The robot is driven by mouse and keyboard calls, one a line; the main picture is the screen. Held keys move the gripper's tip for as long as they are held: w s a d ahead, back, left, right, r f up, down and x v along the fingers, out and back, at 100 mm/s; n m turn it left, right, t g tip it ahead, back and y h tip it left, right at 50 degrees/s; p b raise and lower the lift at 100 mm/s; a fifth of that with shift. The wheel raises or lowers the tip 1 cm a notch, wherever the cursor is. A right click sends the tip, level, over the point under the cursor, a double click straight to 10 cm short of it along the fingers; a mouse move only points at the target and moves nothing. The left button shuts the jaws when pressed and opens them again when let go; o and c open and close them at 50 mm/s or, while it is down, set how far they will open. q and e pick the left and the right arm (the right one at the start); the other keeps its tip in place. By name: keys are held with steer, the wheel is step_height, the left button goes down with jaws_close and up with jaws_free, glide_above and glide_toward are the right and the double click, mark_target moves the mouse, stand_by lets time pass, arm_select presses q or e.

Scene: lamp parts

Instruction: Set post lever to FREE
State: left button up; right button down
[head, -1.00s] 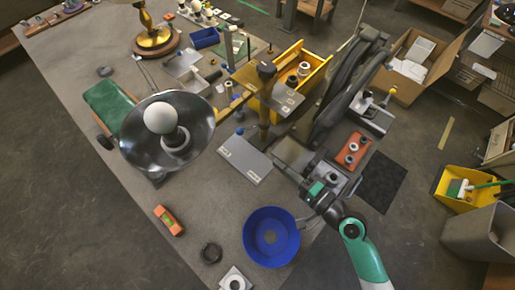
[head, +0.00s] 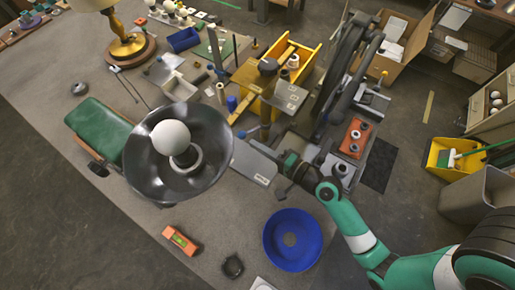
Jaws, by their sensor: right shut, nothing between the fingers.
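A post (head: 266,112) rises from a grey base plate (head: 254,164) with small white labels. A tan labelled plate (head: 289,96) sits near the top of the post. I cannot make out the post lever or read its labels at this size. A dark lamp shade with a white bulb (head: 172,137) stands to the left of the post. My right gripper (head: 282,166) is at the right end of the base plate, low beside the post. It is shut and empty; whether it touches the plate is unclear. My left gripper is not in view.
An orange level (head: 180,240) and a dark ring (head: 232,266) lie on the near table. A yellow bin (head: 296,55) and a black wheel-like frame stand behind the post. Bare table lies between shade and bowl.

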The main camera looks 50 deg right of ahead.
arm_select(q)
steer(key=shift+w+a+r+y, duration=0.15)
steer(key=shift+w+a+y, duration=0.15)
arm_select(e)
steer(key=shift+w+r, duration=0.15)
steer(key=shift+w, duration=0.55)
steer(key=shift+s, duration=0.1)
arm_select(q)
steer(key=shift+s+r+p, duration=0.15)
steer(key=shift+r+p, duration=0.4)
steer(key=shift+p, duration=0.15)
arm_select(e)
steer(key=shift+w, duration=0.75)
steer(key=shift+a, duration=0.1)
